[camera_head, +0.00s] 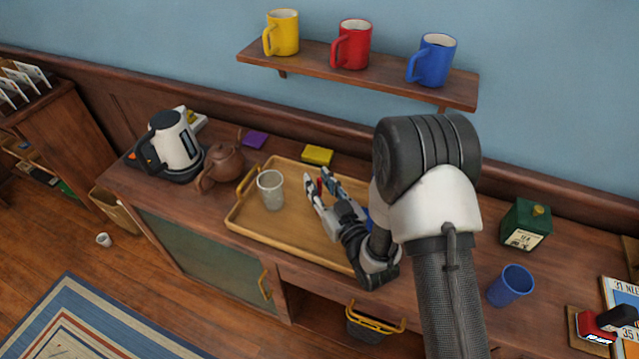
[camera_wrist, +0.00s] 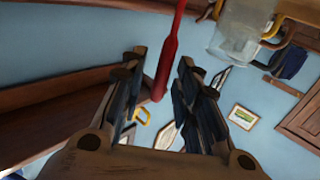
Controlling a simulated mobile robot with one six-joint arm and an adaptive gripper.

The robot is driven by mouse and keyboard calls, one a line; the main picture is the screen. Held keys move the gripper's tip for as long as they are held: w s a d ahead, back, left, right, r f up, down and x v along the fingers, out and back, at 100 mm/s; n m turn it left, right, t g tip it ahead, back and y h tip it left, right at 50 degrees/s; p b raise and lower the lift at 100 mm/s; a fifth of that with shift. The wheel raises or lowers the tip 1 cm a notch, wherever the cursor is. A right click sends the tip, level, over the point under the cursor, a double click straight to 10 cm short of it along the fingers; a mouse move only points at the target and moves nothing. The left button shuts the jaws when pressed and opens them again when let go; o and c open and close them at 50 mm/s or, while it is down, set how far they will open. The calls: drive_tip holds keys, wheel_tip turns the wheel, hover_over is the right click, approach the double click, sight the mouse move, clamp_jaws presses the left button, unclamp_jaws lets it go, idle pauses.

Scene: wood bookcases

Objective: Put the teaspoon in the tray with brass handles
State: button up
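The wooden tray with brass handles (camera_head: 290,243) lies on the counter, one handle showing at its left end. My gripper (camera_head: 319,185) is low over the tray, pointing left; its fingers are apart. A slim red piece, possibly the teaspoon's handle, shows between the fingers in the head view. In the wrist view this red piece (camera_wrist: 167,60) runs between my open fingers (camera_wrist: 160,70) with a gap on either side. Whether it touches anything there is unclear, and no spoon bowl can be made out.
A teapot (camera_head: 222,163) and kettle (camera_head: 172,143) are further left. A yellow block (camera_head: 317,155) lies behind the tray. A blue cup (camera_head: 511,286) and green tin (camera_head: 526,225) are right. The shelf (camera_head: 310,62) overhead bears mugs.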

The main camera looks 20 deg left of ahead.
drive_tip(key=shift+r+p, duration=0.25)
drive_tip(key=shift+p, duration=0.05)
drive_tip(key=p+v, duration=0.1)
drive_tip(key=v, duration=1.1)
